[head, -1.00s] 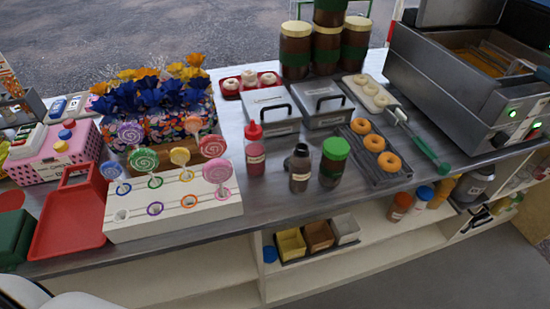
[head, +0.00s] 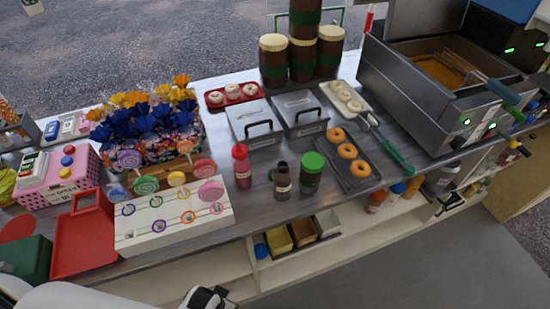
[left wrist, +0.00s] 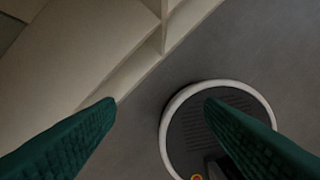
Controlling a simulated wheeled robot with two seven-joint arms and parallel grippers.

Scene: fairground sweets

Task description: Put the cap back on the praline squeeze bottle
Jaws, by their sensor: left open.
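The brown squeeze bottle with a pale label (head: 282,183) stands upright on the counter between the red squeeze bottle (head: 241,167) and the green-lidded brown jar (head: 312,173). Its top is dark. A small dark piece (head: 271,174) shows just left of it; I cannot tell if this is the cap. My left gripper (left wrist: 158,102) is open and empty in the left wrist view, its green fingers apart above the floor and my base. In the head view my white left arm enters at the bottom, below the counter front, with its fingers out of frame. My right gripper is not in view.
A lollipop stand (head: 175,218) and red tray (head: 82,238) fill the counter's left. Metal lidded bins (head: 253,122) stand behind the bottles, and a doughnut rack (head: 350,160) and fryer (head: 430,100) are to the right. The counter strip before the bottles is clear.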

